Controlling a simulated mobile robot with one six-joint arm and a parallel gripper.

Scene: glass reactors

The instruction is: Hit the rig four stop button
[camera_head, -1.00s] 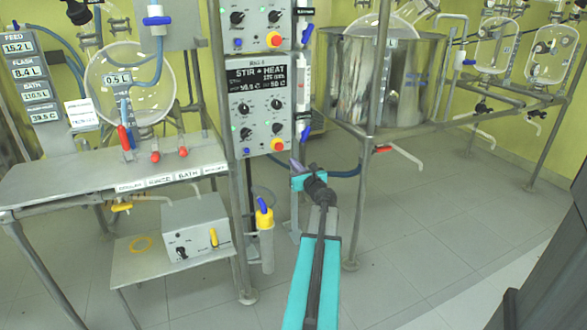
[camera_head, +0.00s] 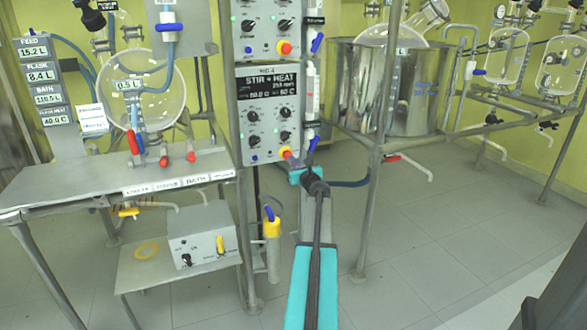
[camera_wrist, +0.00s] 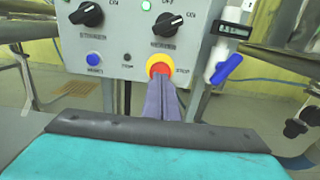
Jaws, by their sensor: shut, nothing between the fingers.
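The lower stir-and-heat box (camera_head: 268,112) has a label on top that seems to read rig 4. Its stop button (camera_head: 285,152) is red on a yellow ring, at the box's bottom right corner. In the wrist view the button (camera_wrist: 159,65) is in the upper middle. My gripper (camera_head: 290,161) is shut and empty, its fingers pointing at the button. In the wrist view the fingertips (camera_wrist: 160,80) cover the button's lower edge. I cannot tell whether they touch it or stop just short.
A similar box above has its own red button (camera_head: 285,47). A blue-handled valve (camera_wrist: 228,68) sits close to the right of the button. Black knobs (camera_wrist: 165,24) and a blue button (camera_wrist: 93,59) are on the same panel. A steel bath (camera_head: 350,90) stands to the right.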

